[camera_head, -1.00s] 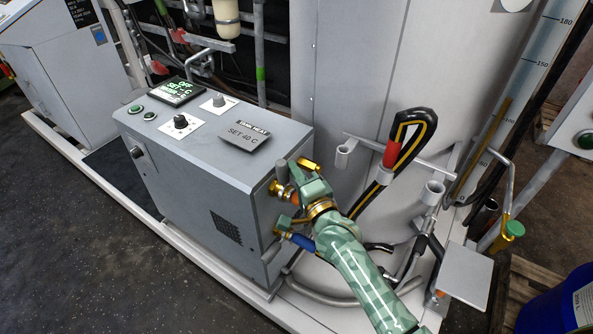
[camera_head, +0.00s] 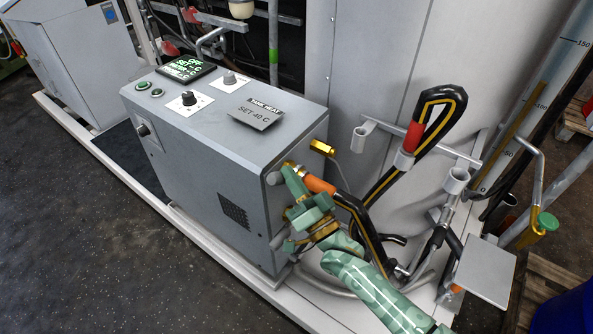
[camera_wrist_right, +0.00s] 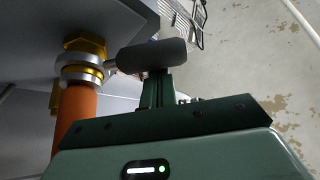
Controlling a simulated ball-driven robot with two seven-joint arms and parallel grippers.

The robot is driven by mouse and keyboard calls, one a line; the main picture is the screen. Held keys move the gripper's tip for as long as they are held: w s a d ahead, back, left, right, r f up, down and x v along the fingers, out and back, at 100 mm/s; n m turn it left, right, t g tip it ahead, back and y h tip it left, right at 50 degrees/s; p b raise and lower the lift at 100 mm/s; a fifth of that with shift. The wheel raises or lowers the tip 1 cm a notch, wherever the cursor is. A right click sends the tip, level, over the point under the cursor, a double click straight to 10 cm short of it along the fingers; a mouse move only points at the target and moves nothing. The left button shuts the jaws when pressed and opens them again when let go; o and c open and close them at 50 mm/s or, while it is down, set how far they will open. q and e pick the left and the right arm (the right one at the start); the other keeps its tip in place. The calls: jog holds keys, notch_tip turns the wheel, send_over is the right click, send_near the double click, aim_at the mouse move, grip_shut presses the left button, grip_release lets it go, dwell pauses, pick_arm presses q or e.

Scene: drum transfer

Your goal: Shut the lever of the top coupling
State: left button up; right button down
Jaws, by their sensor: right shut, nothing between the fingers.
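The top coupling (camera_head: 291,167) is on the right end face of the grey heater cabinet. Its orange hose sleeve (camera_head: 319,185) runs right into a black hose with a yellow stripe. In the right wrist view the coupling shows a brass nut and silver rings (camera_wrist_right: 82,68) above the orange sleeve (camera_wrist_right: 74,122). The lever's grey grip (camera_wrist_right: 152,57) sticks out sideways from the coupling on a short rod. My right gripper (camera_head: 288,175) is shut and empty, its fingers (camera_wrist_right: 160,88) right by the grip; contact is unclear. My left gripper is out of view.
The cabinet (camera_head: 190,110) has a display, knobs and a label plate on top. A brass fitting (camera_head: 322,148) sticks out above the coupling. The looped hose (camera_head: 440,110) hangs on a rail holder to the right. Open dark floor (camera_head: 90,230) lies left.

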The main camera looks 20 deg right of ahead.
pick_arm(q)
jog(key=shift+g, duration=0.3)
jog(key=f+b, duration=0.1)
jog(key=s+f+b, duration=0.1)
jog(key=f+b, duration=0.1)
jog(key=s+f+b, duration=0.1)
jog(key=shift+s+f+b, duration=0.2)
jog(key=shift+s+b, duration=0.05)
jog(key=shift+b, duration=0.1)
pick_arm(e)
jog(key=f+n+g+y, duration=0.1)
jog(key=n+y, duration=0.1)
jog(key=n, duration=0.2)
jog(key=s+a+f+n+g+y, duration=0.1)
jog(key=f+n+y, duration=0.1)
jog(key=n+y, duration=0.1)
jog(key=a+f+n+y, duration=0.1)
jog(key=n+y, duration=0.1)
jog(key=n, duration=0.2)
jog(key=shift+s+f+n+g, duration=0.25)
jog(key=shift+f+n+g, duration=0.1)
jog(key=shift+n+g, duration=0.05)
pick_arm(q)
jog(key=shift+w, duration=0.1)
pick_arm(e)
jog(key=shift+y, duration=0.4)
